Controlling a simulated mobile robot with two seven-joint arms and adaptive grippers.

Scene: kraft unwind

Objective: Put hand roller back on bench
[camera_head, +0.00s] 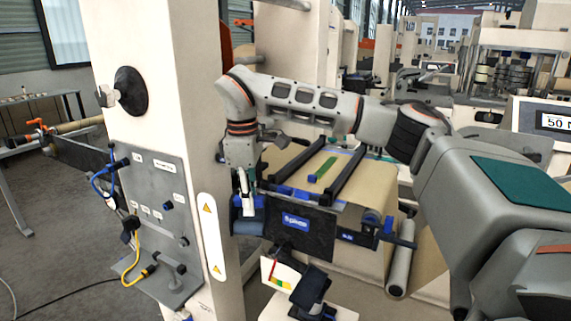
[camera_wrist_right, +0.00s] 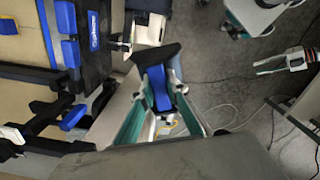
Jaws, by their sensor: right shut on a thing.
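My right gripper (camera_head: 246,192) is low beside the white machine column, at the left end of the splice table. In the right wrist view its two green-lined fingers (camera_wrist_right: 158,105) are shut on the hand roller, which has a blue handle (camera_wrist_right: 158,88) and a wide black head (camera_wrist_right: 153,56). The roller is held clear of the floor. In the head view the fingers and arm partly cover it. A small white bench top (camera_head: 345,314) shows at the bottom edge, mostly cut off. My left gripper (camera_wrist_right: 285,63) shows only in the right wrist view, open and empty.
The splice table (camera_head: 300,228) with black rails and blue parts lies just right of the gripper. A coloured card (camera_head: 282,275) and a dark object (camera_head: 311,288) are at the bench. A grey panel (camera_head: 150,215) with cables is at left. Cables lie on the floor.

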